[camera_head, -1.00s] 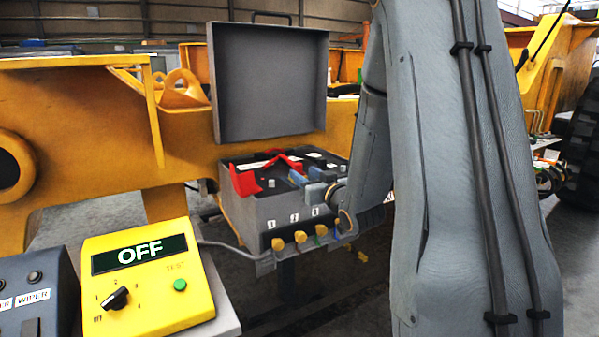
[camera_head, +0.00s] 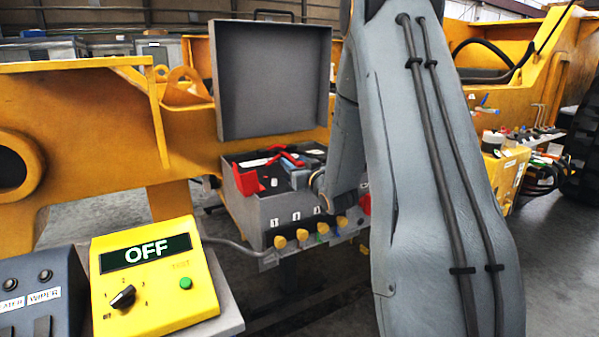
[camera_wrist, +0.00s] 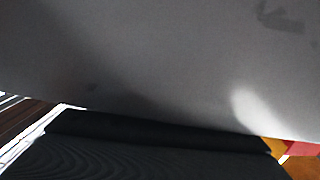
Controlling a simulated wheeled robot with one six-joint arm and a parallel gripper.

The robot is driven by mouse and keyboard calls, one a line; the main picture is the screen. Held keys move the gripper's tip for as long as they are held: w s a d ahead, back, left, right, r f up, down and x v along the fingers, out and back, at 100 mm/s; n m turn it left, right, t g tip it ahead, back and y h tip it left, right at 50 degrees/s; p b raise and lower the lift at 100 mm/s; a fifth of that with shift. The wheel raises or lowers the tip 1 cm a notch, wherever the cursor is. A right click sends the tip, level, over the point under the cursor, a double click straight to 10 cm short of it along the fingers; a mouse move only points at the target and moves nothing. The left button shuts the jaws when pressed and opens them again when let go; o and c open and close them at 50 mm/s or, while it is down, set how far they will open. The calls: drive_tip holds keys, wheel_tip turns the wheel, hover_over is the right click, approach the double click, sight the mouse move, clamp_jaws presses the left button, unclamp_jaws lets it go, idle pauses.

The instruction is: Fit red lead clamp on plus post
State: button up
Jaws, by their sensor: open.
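The open battery box (camera_head: 262,215) stands at the centre of the head view. On its top are a raised red flap (camera_head: 246,180), a red bar-like part (camera_head: 287,156) and a short pale post (camera_head: 274,182) beside the flap. I cannot tell for certain that this is the plus post. A small red piece (camera_head: 365,204) shows right of the box, partly behind my arm; I cannot tell whether it is the clamp.
The grey lid (camera_head: 270,80) stands upright behind the box. Yellow knobs (camera_head: 302,235) line its front. A yellow tester (camera_head: 155,275) reading OFF stands front left, beside a grey switch panel (camera_head: 38,295). A yellow machine frame (camera_head: 75,105) runs behind.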

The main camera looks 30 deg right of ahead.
clamp_jaws()
drive_tip(key=shift+r, duration=0.1)
